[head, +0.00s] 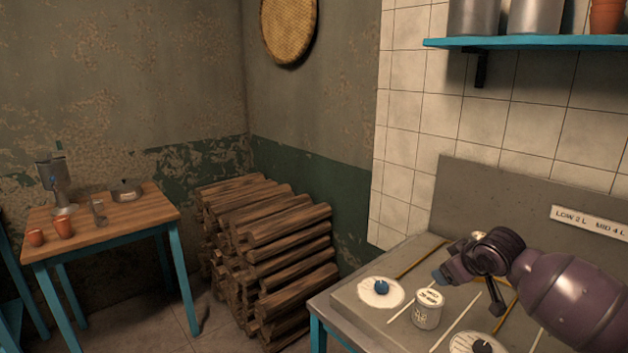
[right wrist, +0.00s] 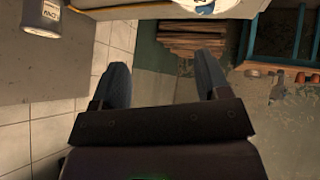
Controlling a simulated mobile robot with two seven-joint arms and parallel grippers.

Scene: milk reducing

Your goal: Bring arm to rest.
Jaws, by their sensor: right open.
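My right arm comes in from the right in the head view, over the grey worktop. Its gripper (head: 468,290) is above the worktop near a small white labelled tin (head: 428,308). In the right wrist view my right gripper (right wrist: 160,85) shows two dark fingers spread apart with nothing between them. The tin also shows in the right wrist view (right wrist: 42,17), at the upper left and apart from the fingers. My left gripper is not in view.
The grey worktop (head: 350,318) carries white discs with dark knobs (head: 381,287). A blue shelf (head: 540,42) with metal pots hangs above. Stacked logs (head: 265,240) stand in the corner. A wooden table (head: 120,225) with cups and a grinder stands at left.

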